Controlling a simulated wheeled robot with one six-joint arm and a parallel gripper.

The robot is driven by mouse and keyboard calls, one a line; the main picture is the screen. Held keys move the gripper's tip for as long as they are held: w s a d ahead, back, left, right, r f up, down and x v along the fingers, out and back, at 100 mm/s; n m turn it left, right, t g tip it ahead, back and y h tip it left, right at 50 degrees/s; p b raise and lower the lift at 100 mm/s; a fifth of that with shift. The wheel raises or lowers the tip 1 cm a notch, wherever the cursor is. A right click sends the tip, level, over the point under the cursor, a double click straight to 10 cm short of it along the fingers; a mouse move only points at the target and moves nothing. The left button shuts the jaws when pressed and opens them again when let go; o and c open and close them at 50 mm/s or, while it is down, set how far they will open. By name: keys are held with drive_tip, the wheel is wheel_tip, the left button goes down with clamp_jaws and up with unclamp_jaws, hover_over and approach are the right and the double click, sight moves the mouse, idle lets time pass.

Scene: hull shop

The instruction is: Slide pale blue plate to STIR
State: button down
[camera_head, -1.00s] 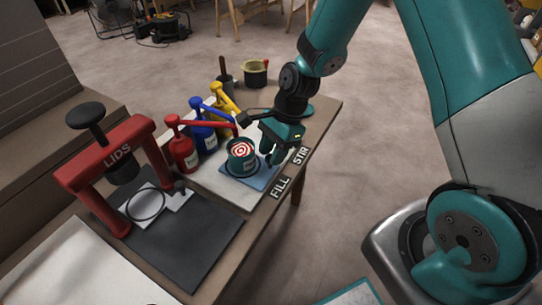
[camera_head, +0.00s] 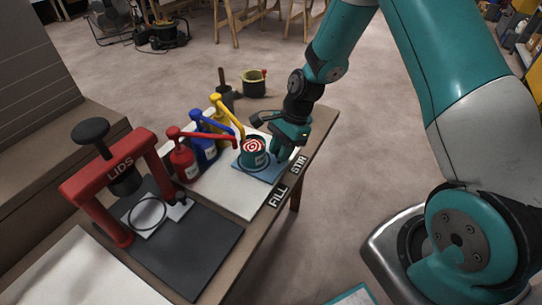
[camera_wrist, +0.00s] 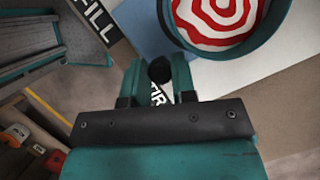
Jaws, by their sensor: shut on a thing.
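The pale blue plate (camera_head: 268,175) lies on the white board at the table's right edge, beside the STIR label (camera_head: 298,166) and beyond the FILL label (camera_head: 278,196). A teal can (camera_head: 254,157) with red and white swirled contents stands upright on it. In the wrist view the plate (camera_wrist: 146,30) and the can (camera_wrist: 220,22) show at the top. My gripper (camera_head: 285,152) is low at the plate's right side, beside the can. In the wrist view my gripper (camera_wrist: 160,80) is shut on a small black knob (camera_wrist: 160,69). Its join to the plate is hidden.
Red (camera_head: 183,160), blue (camera_head: 204,145) and yellow (camera_head: 219,120) pump bottles stand left of the can, spouts reaching toward it. A red LIDS press (camera_head: 120,170) stands at front left. A dark cup (camera_head: 227,92) and an olive pot (camera_head: 254,84) stand at the back.

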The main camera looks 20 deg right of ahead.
drive_tip(key=w+d, duration=0.1)
drive_tip(key=w+d+p, duration=0.1)
drive_tip(key=d, duration=0.1)
drive_tip(key=w+d, duration=0.1)
drive_tip(key=d, duration=0.1)
drive_tip(key=shift+w+r, duration=0.1)
drive_tip(key=shift+w, duration=0.1)
drive_tip(key=shift+w+d, duration=0.2)
drive_tip(key=shift+w, duration=0.1)
drive_tip(key=c, duration=1.2)
unclamp_jaws()
drive_tip(key=shift+d, duration=0.2)
drive_tip(key=shift+a, duration=0.1)
drive_tip(key=shift+r, duration=0.25)
drive_tip(key=p+v, duration=0.2)
drive_tip(key=v, duration=1.5)
drive_tip(key=shift+f+p, duration=0.1)
drive_tip(key=shift+p, duration=0.2)
